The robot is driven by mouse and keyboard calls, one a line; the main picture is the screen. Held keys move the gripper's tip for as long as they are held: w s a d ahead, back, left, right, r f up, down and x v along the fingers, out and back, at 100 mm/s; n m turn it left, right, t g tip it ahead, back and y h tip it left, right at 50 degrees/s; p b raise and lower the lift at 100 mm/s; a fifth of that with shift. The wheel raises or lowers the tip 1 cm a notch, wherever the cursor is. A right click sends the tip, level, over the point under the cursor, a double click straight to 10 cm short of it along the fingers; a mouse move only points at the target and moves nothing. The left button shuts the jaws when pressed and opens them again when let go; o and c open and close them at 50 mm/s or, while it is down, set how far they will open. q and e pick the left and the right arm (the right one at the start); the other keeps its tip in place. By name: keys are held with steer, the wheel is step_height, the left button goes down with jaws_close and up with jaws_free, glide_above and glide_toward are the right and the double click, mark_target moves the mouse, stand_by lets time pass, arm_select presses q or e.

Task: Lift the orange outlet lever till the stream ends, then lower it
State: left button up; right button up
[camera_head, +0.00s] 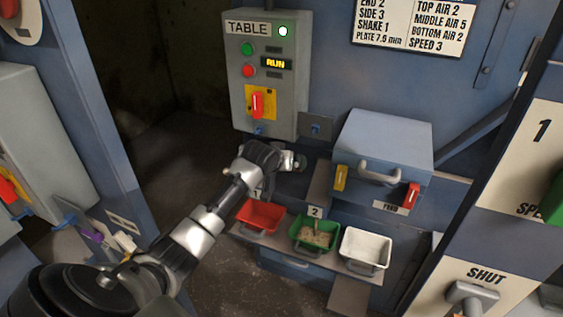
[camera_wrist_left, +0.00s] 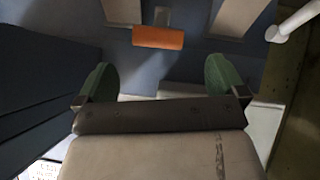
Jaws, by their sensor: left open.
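The orange outlet lever (camera_wrist_left: 158,37) shows in the left wrist view as a short horizontal orange bar on a blue-grey face. In the head view I cannot make it out; my arm and gripper cover that area. My left gripper (camera_wrist_left: 162,85) has its two green-padded fingers spread wide, with the lever beyond them and nothing between them. In the head view the left gripper (camera_head: 298,162) is in front of the dark recess above the bins. A green bin (camera_head: 297,241) under the label 2 holds pale grain (camera_head: 315,236). I cannot clearly tell whether a stream is falling. My right gripper is not seen.
A red bin (camera_head: 262,216) and a white bin (camera_head: 364,249) flank the green one on a ledge. A grey feed box (camera_head: 384,142) with a handle stands to the right. The table control box (camera_head: 269,95) above shows RUN and a lit green lamp.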

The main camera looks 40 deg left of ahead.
arm_select(q)
steer(key=shift+v, duration=1.4)
steer(key=s+d+f+m+g+b, duration=0.1)
steer(key=s+f, duration=0.1)
steer(key=f, duration=0.8)
steer(key=s+d+f+g, duration=0.1)
steer(key=s+f, duration=0.2)
steer(key=f, duration=0.6)
steer(key=s+d+f+m+g, duration=0.1)
steer(key=s+d+f+g, duration=0.1)
steer(key=s+f, duration=0.65)
steer(key=s+d+f+m+g, duration=0.1)
steer(key=s+d+f, duration=0.35)
steer(key=f, duration=0.75)
steer(key=s+d+f+m+g, duration=0.1)
steer(key=s+d+f, duration=0.2)
steer(key=s, duration=0.9)
steer(key=s+d+f+m+g+h+b, duration=0.1)
steer(key=s+d+f, duration=0.3)
steer(key=s+f, duration=0.4)
steer(key=s+d+f+m+g, duration=0.2)
steer(key=s+f, duration=0.3)
steer(key=s, duration=1.1)
steer(key=shift+d+f+b, duration=0.25)
steer(key=shift+d+b, duration=0.15)
steer(key=shift+d, duration=0.25)
